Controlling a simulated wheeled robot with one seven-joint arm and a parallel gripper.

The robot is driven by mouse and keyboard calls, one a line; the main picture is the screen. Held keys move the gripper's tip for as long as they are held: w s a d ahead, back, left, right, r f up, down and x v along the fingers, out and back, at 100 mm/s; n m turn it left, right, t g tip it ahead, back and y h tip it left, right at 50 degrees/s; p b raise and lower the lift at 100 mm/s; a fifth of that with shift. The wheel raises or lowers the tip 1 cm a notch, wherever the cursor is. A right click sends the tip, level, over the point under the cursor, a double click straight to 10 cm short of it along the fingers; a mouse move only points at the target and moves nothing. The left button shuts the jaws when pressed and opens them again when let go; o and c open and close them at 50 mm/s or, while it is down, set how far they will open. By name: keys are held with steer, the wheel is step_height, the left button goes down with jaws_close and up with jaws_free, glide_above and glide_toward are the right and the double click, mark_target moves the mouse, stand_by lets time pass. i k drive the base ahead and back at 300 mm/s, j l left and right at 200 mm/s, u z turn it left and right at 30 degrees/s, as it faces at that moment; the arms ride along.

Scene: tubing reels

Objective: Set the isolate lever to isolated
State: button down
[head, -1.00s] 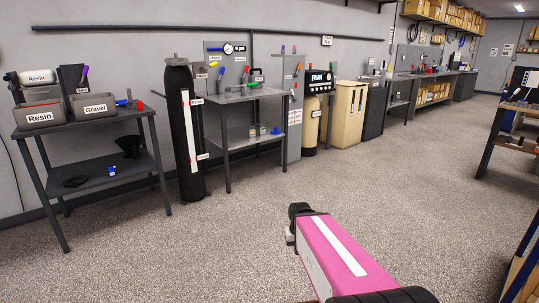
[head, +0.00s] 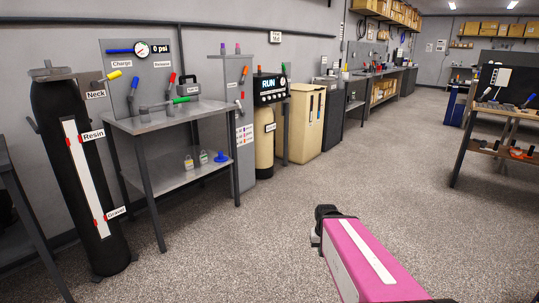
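I cannot read any label naming the isolate lever. Several coloured levers show in the head view: a yellow lever (head: 110,76) by the "Neck" label on the black tank, a blue lever (head: 134,85) and a red lever (head: 171,81) on the grey "Charge"/"Release" gauge panel, and a green lever (head: 182,100) at the table top. Red-orange levers (head: 243,75) are on the tall grey cabinet, and a green lever (head: 283,70) is behind the RUN controller. My pink arm is at the lower right, apart from all of these. I see no gripper fingers.
The black tank (head: 79,180) stands at left beside a grey metal table (head: 160,124). The RUN unit (head: 267,87) and a beige cabinet (head: 307,122) stand beyond. A bench (head: 510,108) is at right. The speckled floor between is clear.

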mark_target(245, 70)
steer(key=i+u, duration=0.1)
steer(key=i, duration=0.45)
steer(key=i+l+u, duration=0.1)
steer(key=i, duration=0.5)
steer(key=i+l+u, duration=0.1)
steer(key=i, duration=0.45)
steer(key=i+l+u, duration=0.1)
steer(key=i+l, duration=0.15)
steer(key=i, duration=0.3)
steer(key=i+l+u, duration=0.35)
steer(key=i, duration=0.15)
steer(key=i+l+u, duration=0.3)
steer(key=i, duration=0.15)
